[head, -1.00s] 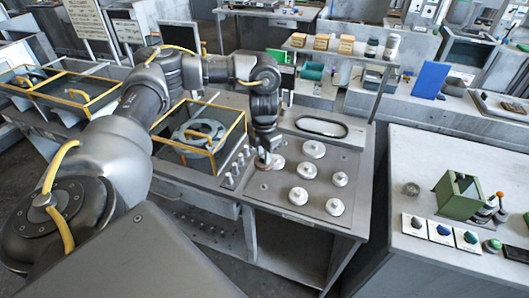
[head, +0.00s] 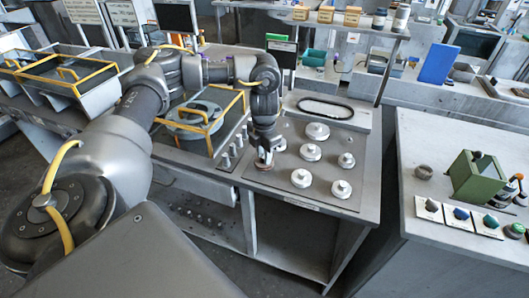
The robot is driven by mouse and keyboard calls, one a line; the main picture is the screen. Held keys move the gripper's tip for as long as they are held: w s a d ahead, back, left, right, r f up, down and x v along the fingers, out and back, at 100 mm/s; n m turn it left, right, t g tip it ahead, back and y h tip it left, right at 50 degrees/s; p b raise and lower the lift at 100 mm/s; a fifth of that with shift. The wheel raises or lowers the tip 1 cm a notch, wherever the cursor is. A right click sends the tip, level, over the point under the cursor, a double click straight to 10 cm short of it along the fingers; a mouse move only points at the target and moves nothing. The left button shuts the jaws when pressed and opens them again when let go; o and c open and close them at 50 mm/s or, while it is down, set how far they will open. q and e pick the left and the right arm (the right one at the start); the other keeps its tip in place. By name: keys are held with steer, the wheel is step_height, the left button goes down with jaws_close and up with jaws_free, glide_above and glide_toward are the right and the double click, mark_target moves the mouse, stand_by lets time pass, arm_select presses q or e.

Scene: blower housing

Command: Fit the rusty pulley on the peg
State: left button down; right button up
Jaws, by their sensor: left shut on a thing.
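My left gripper (head: 265,158) points down over the front left part of the grey panel (head: 322,207). It is shut on the rusty pulley (head: 264,167), a small brownish disc whose edge shows under the fingertips. The pulley is at or just above the panel; I cannot tell whether it touches. No bare peg shows there; the spot under the pulley is hidden. Several silver pulleys, one of them a wide disc (head: 317,131), sit on the panel to the right. Another silver disc (head: 280,144) is partly hidden behind the gripper. My right gripper is not in view.
A black belt (head: 325,108) lies in a recess at the panel's back. A row of knobs (head: 232,153) and a yellow-framed box (head: 207,118) stand to the left. A green housing (head: 478,177) is on the right table, across a gap.

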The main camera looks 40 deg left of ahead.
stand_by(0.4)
arm_select(q)
steer(key=shift+f+p, duration=0.1)
steer(key=shift+p, duration=0.35)
steer(key=shift+f, duration=0.1)
stand_by(0.6)
steer(key=shift+f, duration=0.15)
steer(key=shift+f, duration=0.3)
steer(key=shift+f+b, duration=0.45)
steer(key=shift+f, duration=0.05)
stand_by(0.3)
steer(key=c, duration=1.1)
jaws_free()
steer(key=shift+c, duration=0.2)
